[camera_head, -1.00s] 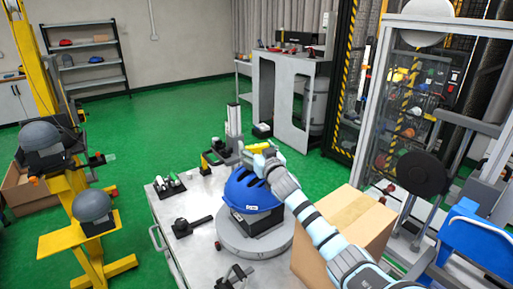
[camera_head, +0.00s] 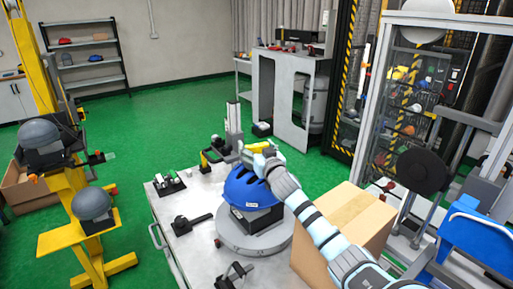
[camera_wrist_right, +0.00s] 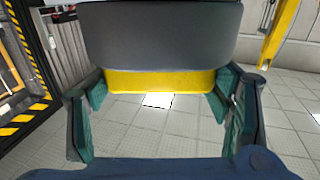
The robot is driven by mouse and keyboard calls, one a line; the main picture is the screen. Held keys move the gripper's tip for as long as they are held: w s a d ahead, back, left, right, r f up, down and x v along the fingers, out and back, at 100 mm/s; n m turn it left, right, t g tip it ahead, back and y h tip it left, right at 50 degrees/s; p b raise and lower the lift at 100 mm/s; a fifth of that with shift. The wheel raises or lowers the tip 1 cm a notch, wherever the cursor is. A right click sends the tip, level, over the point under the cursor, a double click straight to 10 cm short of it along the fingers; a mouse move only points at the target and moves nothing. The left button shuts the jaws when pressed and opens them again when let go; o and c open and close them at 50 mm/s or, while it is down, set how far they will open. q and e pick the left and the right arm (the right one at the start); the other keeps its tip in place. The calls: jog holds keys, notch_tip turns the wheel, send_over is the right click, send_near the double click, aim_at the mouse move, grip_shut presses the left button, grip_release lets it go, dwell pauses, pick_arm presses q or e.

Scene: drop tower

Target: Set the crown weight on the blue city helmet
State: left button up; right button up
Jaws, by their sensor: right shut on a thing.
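The blue city helmet (camera_head: 246,186) sits on a head form on a round grey base on the metal table, in the middle of the head view. My right gripper (camera_head: 254,158) is at the helmet's upper right edge in that view. It is shut on the crown weight, whose yellow part (camera_wrist_right: 160,80) shows between the fingers in the wrist view, with a dark grey part beyond it. Only a little yellow shows past the fingers in the head view. I cannot tell whether the weight touches the helmet. My left gripper is not in view.
A cardboard box (camera_head: 347,213) stands right of the helmet, under my right arm. A grey column (camera_head: 233,122) rises behind the helmet. Black tools (camera_head: 191,224) lie on the table's left part. A yellow stand (camera_head: 75,240) with grey head forms is at the left.

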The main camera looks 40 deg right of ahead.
jog(key=shift+f+b, duration=0.4)
jog(key=shift+b, duration=0.05)
dwell(0.6)
jog(key=o, duration=1.6)
jog(key=shift+c, duration=0.2)
jog(key=o, duration=0.5)
jog(key=shift+s+a, duration=0.1)
jog(key=shift+f, duration=0.15)
jog(key=v, duration=1.2)
